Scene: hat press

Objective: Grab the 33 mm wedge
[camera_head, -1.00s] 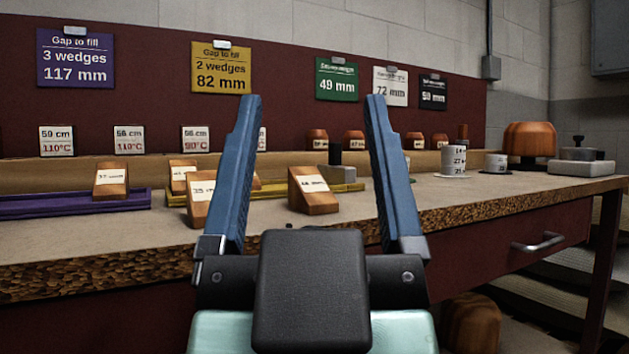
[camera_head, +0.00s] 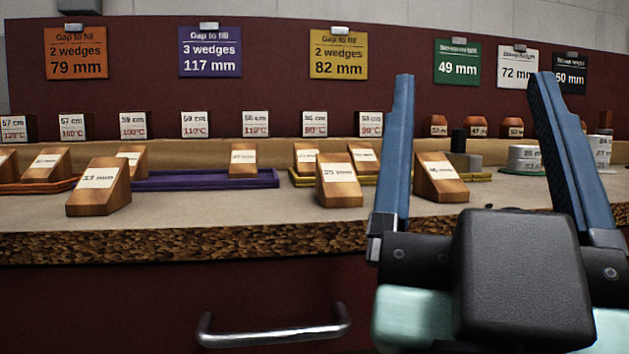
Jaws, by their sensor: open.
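A wooden wedge (camera_head: 98,186) stands alone near the bench front at the left; its label seems to read 33 mm, though the first digit is blurred. Another wedge (camera_head: 339,181), labelled about 35 mm, stands near the front in the middle. A third wedge (camera_head: 440,178), label unclear, stands just right of my gripper's left finger. My gripper (camera_head: 472,78) is open and empty, its blue fingers pointing up and forward at the right of the picture. It is well to the right of the left front wedge and touches no wedge that I can see.
A purple tray (camera_head: 205,181) holds a wedge at its right end. An orange tray (camera_head: 40,187) and a yellow tray (camera_head: 303,181) hold more wedges. A drawer handle (camera_head: 274,331) sticks out below the bench edge. Bare bench top (camera_head: 225,208) lies between the front wedges.

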